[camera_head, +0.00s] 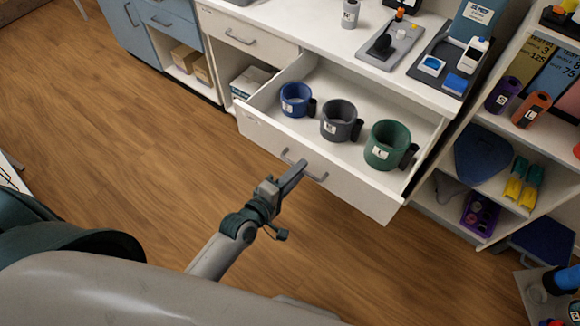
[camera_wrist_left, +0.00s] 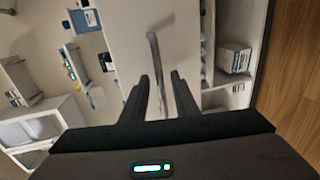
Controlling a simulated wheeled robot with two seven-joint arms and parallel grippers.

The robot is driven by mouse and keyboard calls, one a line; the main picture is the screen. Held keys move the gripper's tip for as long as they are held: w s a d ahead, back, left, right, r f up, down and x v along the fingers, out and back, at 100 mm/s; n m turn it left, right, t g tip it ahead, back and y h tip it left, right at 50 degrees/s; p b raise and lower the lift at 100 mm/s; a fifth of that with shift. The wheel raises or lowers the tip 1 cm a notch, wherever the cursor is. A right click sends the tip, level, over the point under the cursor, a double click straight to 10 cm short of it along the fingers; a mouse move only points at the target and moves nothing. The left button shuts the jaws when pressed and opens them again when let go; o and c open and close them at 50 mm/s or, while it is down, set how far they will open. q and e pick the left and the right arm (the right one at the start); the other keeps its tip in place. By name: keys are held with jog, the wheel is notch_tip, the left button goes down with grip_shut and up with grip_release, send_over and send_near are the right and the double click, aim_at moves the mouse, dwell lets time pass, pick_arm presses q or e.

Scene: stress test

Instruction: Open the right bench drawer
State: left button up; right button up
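The right bench drawer (camera_head: 345,190) is pulled well out of the white bench in the head view. It holds a blue cuff (camera_head: 295,99), a grey cuff (camera_head: 340,121) and a green cuff (camera_head: 386,145). Its grey bar handle (camera_head: 318,177) is on the front. My left gripper (camera_head: 298,170) is at this handle. In the left wrist view the handle (camera_wrist_left: 153,50) runs between the two fingers (camera_wrist_left: 160,80), which stand apart with a gap showing. Firm contact cannot be made out. My right gripper is not in view.
A closed drawer (camera_head: 240,38) and a shelf with boxes lie left of it. The worktop (camera_head: 320,35) carries bottles and trays. A stocked shelf unit (camera_head: 505,130) stands close on the right. The wooden floor (camera_head: 130,130) in front is clear.

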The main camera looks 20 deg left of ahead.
pick_arm(q)
jog(key=shift+s, duration=0.15)
